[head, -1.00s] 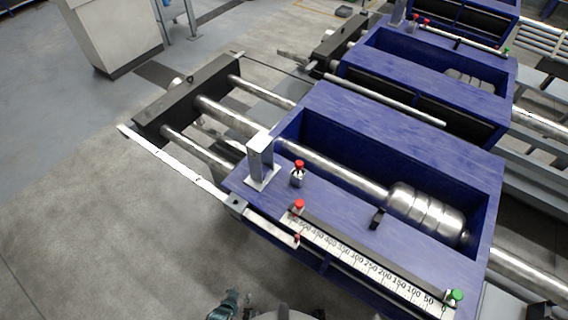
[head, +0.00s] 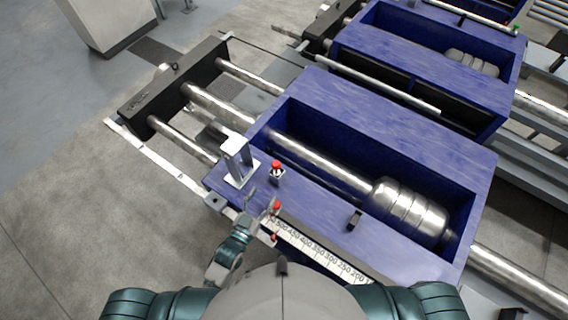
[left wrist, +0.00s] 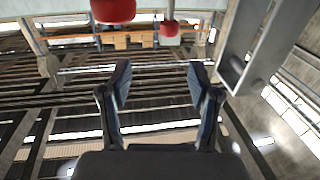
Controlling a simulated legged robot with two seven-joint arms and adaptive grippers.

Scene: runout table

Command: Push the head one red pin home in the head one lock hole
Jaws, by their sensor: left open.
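On the near blue machine, a red-topped pin (head: 276,166) stands upright on a small metal block beside the grey bracket (head: 238,160). A second red knob (head: 276,206) sits at the end of the white scale, and a small red part (head: 274,238) shows below it. I cannot tell which is the head one pin, and no lock hole can be made out. My left gripper (head: 260,201) is open and empty, close to the second red knob. In the left wrist view, two red knobs (left wrist: 113,9) (left wrist: 170,29) lie beyond the open fingers (left wrist: 160,75). My right gripper is not in view.
The scale strip (head: 318,250) runs along the machine's near edge, with a small black block (head: 354,220) above it. A steel roller (head: 410,208) lies in the blue trough. The grey bracket stands close to my left gripper. Floor is clear at left.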

